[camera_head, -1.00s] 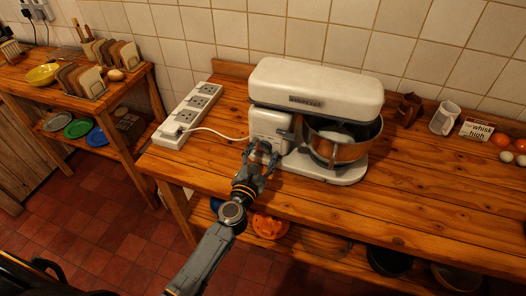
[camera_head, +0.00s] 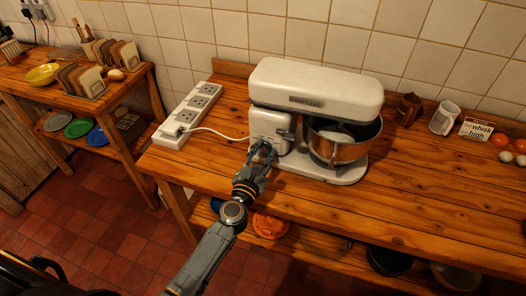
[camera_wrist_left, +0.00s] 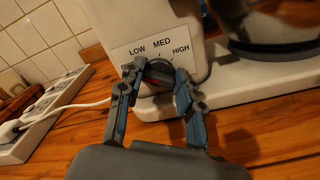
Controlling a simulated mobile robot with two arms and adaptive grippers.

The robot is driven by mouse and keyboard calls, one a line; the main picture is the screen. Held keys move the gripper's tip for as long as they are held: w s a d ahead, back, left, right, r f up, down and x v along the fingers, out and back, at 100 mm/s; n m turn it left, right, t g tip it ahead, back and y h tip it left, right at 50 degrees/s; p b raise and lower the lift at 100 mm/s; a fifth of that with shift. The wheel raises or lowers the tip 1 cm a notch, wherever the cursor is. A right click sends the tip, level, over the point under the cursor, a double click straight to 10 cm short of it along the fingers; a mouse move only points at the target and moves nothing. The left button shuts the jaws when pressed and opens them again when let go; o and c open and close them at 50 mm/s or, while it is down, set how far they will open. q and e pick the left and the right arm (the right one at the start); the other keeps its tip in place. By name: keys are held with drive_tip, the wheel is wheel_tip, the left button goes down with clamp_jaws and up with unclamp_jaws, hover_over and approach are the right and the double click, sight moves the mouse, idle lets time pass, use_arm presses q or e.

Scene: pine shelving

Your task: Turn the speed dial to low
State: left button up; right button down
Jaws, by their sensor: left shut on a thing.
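The white stand mixer (camera_head: 318,92) stands on the wooden worktop with its metal bowl (camera_head: 340,148) at its right side. In the left wrist view, the dark speed dial (camera_wrist_left: 158,78) sits on the mixer's base below a label (camera_wrist_left: 152,55) reading LOW, MED and HIGH; more lettering at the label's lower left is partly covered. My left gripper (camera_head: 262,151) is shut on the dial, with one finger on each side, as it also shows in the left wrist view (camera_wrist_left: 157,84). A red mark shows on the dial, but its exact setting is unclear. My right gripper is not in view.
A white power strip (camera_head: 189,116) lies left of the mixer, with a white cord running to the mixer. A brown jug (camera_head: 408,109), a white mug (camera_head: 444,118), a card reading "whisk high" (camera_head: 477,130) and eggs (camera_head: 505,156) stand to the right. The front right worktop is clear.

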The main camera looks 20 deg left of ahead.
use_arm(q)
drive_tip(key=m+p, duration=0.1)
drive_tip(key=m, duration=0.2)
drive_tip(key=shift+d+m, duration=0.1)
drive_tip(key=shift+m, duration=0.3)
drive_tip(key=shift+f+m+p, duration=0.1)
drive_tip(key=shift+m+p, duration=0.25)
drive_tip(key=shift+m, duration=1.15)
drive_tip(key=o, duration=1.1)
drive_tip(key=shift+o, duration=0.2)
